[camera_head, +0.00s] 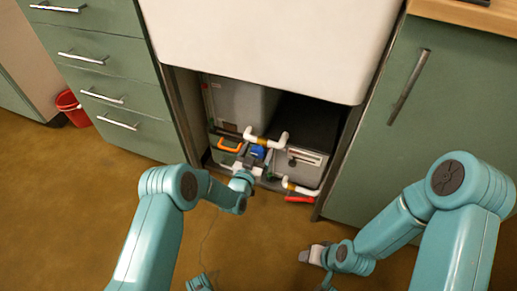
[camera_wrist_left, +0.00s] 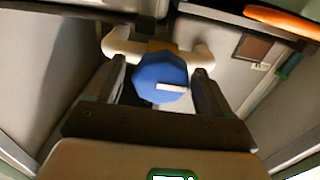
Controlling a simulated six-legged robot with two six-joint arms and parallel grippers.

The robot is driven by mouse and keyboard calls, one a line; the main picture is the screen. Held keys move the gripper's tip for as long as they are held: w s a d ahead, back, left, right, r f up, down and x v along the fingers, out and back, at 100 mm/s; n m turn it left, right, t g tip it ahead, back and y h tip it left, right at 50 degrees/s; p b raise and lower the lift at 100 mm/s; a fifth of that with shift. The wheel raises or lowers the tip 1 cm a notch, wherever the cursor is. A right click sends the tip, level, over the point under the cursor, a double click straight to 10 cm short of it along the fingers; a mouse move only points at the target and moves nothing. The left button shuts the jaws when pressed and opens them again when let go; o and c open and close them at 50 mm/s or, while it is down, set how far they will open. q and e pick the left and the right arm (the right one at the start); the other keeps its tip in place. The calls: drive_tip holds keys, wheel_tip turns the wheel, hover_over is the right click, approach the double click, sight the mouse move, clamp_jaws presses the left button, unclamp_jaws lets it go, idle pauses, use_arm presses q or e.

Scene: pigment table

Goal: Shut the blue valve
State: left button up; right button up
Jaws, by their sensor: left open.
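The blue valve (camera_head: 257,152) is a small blue knob on white and brass pipework inside the open cabinet under the sink. In the left wrist view the blue valve (camera_wrist_left: 158,84) is a faceted knob with a pale mark on its face. My left gripper (camera_head: 253,164) reaches into the opening, right at the valve. In the wrist view its two fingers stand open on either side of the knob; I cannot tell whether they touch it. My right gripper (camera_head: 310,254) is low over the floor, away from the pipes; its jaw state is unclear.
An orange handle (camera_head: 230,146) sits left of the blue valve and a red handle (camera_head: 299,199) lower right. A grey box (camera_head: 240,103) and a dark box (camera_head: 305,125) stand behind the pipes. Green cabinets flank the opening. A red bucket (camera_head: 73,108) stands far left.

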use_arm(q)
drive_tip(key=shift+s, duration=0.1)
drive_tip(key=c, duration=1)
